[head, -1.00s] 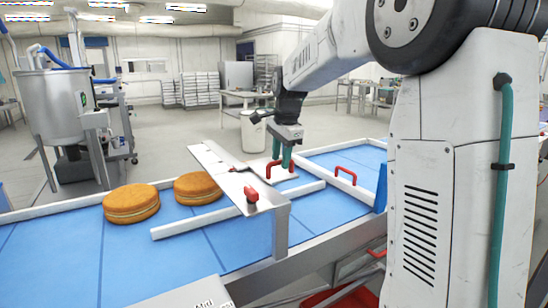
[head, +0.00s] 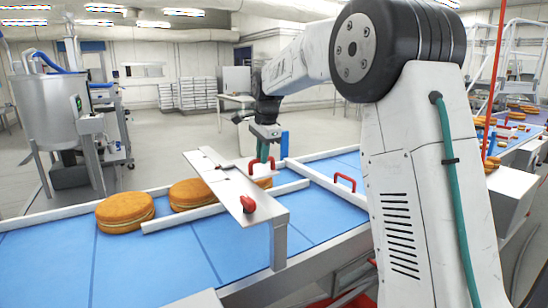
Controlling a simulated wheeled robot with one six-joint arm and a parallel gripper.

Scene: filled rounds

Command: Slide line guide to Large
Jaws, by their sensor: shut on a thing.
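My gripper (head: 263,155) points down above the blue conveyor (head: 205,252), behind the metal bridge plate (head: 222,178). It is shut on a red handle (head: 252,167), partly hidden by my fingers and the plate. The handle appears to belong to a guide, but its lower part is hidden. A white guide rail (head: 180,219) runs along the belt under the plate. Another white rail (head: 325,182) lies at an angle to the right, with a second red handle (head: 345,182) near it. A red knob (head: 248,204) is on the plate's near end. No Large mark is readable.
Round filled cakes (head: 126,212) and (head: 192,194) stand on the belt behind the near rail; part of another shows beyond the plate. A steel vat (head: 55,105) stands back left. Open floor lies behind the conveyor.

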